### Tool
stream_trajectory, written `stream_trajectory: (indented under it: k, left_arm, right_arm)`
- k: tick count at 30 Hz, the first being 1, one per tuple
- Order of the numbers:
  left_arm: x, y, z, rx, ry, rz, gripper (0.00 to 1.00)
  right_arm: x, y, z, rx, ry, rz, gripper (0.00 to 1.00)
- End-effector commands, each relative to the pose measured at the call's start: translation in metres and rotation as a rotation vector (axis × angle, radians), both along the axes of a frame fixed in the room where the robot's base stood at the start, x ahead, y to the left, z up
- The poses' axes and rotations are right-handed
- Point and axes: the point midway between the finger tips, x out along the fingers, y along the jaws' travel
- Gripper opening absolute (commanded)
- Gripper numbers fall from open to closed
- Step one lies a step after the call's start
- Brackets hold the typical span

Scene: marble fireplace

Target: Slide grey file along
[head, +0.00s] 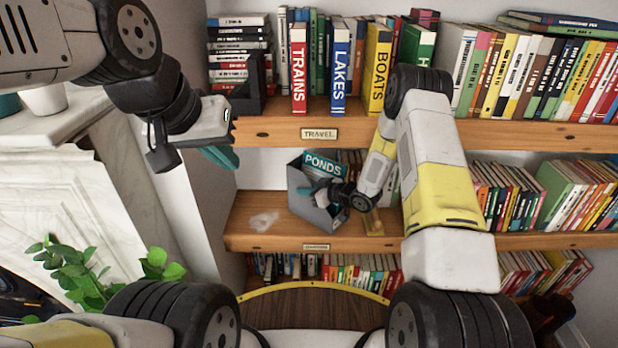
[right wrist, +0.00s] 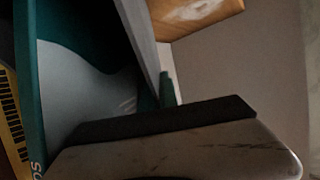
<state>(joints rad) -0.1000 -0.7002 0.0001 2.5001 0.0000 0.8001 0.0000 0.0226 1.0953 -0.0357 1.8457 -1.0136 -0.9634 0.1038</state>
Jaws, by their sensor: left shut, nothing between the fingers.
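The grey file (head: 300,207) stands on the middle shelf, left of centre, with a teal book marked PONDS (head: 324,164) in it. My right gripper (head: 318,191) reaches in from the right, with its fingers at the file's upper part and the wrist covering part of its right side. In the right wrist view the file's grey wall (right wrist: 140,38) and the teal book (right wrist: 75,25) are close to the camera. A teal fingertip (right wrist: 168,90) shows beside the wall; whether the jaws grip it is unclear. My left gripper (head: 219,157) is shut and empty, left of the shelves.
The middle shelf board (head: 258,240) is bare left of the file except for a pale smudge-like patch (head: 263,221). Books (head: 501,194) stand farther right. The top shelf's TRAVEL board (head: 270,132) runs above. A plant (head: 85,270) and marble fireplace (head: 50,180) are at left.

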Motion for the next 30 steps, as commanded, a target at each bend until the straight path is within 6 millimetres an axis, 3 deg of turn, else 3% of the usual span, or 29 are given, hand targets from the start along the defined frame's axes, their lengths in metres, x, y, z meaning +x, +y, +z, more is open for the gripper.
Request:
stream_trajectory:
  k: [4,8,19,30]
  left_arm:
    - [0.0,0.0,0.0,0.0,0.0,0.0,0.0]
    - [0.0,0.0,0.0,0.0,0.0,0.0,0.0]
    - [0.0,0.0,0.0,0.0,0.0,0.0,0.0]
    - [0.0,0.0,0.0,0.0,0.0,0.0,0.0]
  right_arm:
    - [0.0,0.0,0.0,0.0,0.0,0.001,0.0]
    - [0.0,0.0,0.0,0.0,0.0,0.001,0.29]
    - [-0.002,-0.004,0.002,0.0,-0.001,-0.002,0.29]
    - [-0.034,-0.046,0.024,0.0,0.0,-0.002,0.29]
